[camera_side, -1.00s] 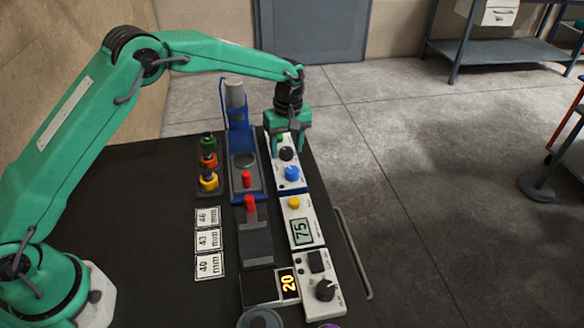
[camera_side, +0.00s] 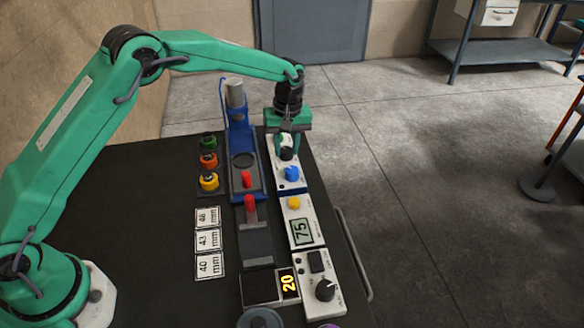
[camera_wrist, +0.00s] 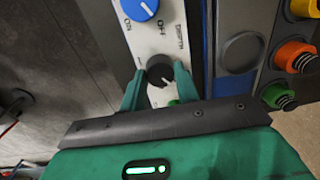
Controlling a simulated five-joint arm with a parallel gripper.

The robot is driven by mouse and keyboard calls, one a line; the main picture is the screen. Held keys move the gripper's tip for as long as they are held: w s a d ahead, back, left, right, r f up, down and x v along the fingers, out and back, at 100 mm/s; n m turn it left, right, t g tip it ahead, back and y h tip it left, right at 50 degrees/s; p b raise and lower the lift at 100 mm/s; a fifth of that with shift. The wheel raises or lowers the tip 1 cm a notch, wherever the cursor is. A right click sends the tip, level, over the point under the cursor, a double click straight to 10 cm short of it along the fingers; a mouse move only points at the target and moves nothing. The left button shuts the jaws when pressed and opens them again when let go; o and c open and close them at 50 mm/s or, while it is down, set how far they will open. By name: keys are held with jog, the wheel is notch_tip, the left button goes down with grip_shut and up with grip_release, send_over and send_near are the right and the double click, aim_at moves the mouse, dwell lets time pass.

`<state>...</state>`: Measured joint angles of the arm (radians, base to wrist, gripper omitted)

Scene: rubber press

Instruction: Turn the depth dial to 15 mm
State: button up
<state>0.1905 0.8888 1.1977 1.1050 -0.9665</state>
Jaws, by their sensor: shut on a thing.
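The depth dial is a small black knob (camera_wrist: 160,72) with a pale pointer line, beside the printed word DEPTH on a white panel (camera_wrist: 163,35). In the side view the dial (camera_side: 287,154) sits at the panel's far part, just under my gripper (camera_side: 288,141). My gripper (camera_wrist: 160,90) points down with one finger on each side of the dial and is shut on it. The fingers partly hide the dial's edges and any scale marks, so I cannot read its setting.
A blue ON/OFF knob (camera_side: 292,173) sits close to the dial on the same panel. The blue press (camera_side: 240,130) stands just left. Green, orange and yellow pieces (camera_side: 209,160) stand farther left. Displays read 75 (camera_side: 302,232) and 20 (camera_side: 288,283).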

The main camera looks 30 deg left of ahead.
jog(key=m, duration=0.5)
jog(key=shift+d, duration=0.15)
jog(key=m, duration=0.5)
jog(key=shift+d+m+t, duration=0.15)
jog(key=shift+m+t, duration=0.15)
jog(key=shift+m, duration=0.1)
jog(key=m, duration=0.5)
jog(key=shift+s+m+t, duration=0.15)
jog(key=shift+m+t, duration=0.15)
jog(key=shift+m, duration=2.2)
jog(key=o, duration=1)
